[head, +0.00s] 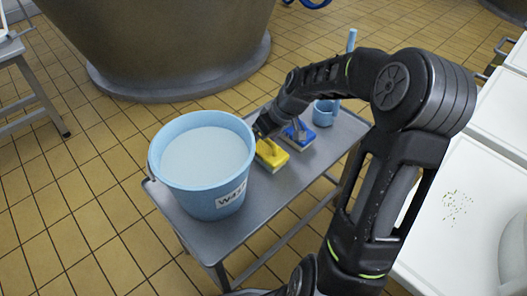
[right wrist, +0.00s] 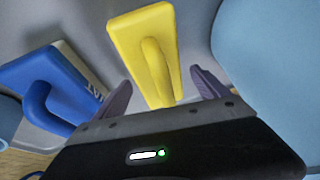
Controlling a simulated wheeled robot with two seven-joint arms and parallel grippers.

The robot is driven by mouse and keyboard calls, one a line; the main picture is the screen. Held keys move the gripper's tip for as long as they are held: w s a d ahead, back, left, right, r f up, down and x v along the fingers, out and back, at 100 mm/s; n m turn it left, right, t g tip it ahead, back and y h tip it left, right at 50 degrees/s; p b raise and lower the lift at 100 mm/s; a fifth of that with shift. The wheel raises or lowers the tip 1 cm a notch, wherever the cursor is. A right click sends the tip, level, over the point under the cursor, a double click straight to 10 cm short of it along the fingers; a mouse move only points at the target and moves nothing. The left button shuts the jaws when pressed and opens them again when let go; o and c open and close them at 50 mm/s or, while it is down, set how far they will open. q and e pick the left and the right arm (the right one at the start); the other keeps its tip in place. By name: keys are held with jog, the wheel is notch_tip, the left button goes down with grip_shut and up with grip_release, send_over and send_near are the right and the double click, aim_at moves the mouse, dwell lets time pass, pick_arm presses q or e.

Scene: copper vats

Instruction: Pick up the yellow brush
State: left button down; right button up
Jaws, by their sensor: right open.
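The yellow brush (head: 270,155) lies on the grey metal table, between the blue bucket and a blue brush. In the right wrist view the yellow brush (right wrist: 143,45) is straight ahead, with its handle pointing toward my gripper. My right gripper (right wrist: 163,90) is open, with one finger on each side of the brush's handle end. In the head view my right gripper (head: 262,132) is just above the brush, partly hidden by its own arm. I cannot tell whether the fingers touch the handle. My left gripper is not in view.
A blue bucket (head: 205,195) of pale liquid stands close on the left. A blue brush (head: 299,135) and a blue jug (head: 325,113) are to the right on the table (head: 270,205). A large vat (head: 165,40) stands behind; white containers (head: 465,200) are at right.

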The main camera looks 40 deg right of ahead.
jog(key=shift+c, duration=0.4)
jog(key=c, duration=1.6)
jog(key=shift+o, duration=0.2)
notch_tip(320, 180, up, 10)
jog(key=p, duration=0.4)
jog(key=o, duration=0.9)
jog(key=c, duration=0.7)
